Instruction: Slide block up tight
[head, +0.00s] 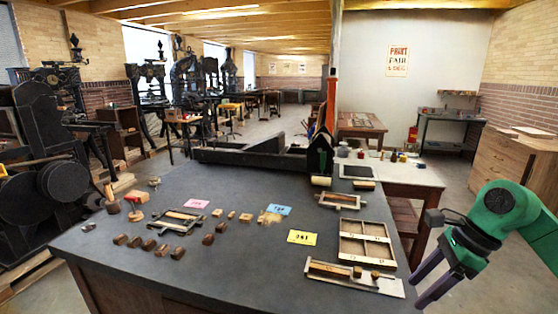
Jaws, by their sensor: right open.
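A long metal composing stick or tray (318,277) lies at the front right of the dark table. A wooden strip (330,268) lies in it, with a small brown block (357,271) near the strip's right end. Another small block (375,275) sits further right along the tray, with a visible gap between the two. My right gripper (416,292) has purple fingers, spread apart and empty. It is off the table's right edge, right of the tray, touching nothing I can see. My left gripper is not in view.
A divided wooden case (365,233) lies just behind the tray. Several brown blocks (149,245) and a framed form (178,221) lie to the left. Yellow (302,237), pink (196,204) and blue (279,210) cards lie mid-table. The front middle of the table is clear.

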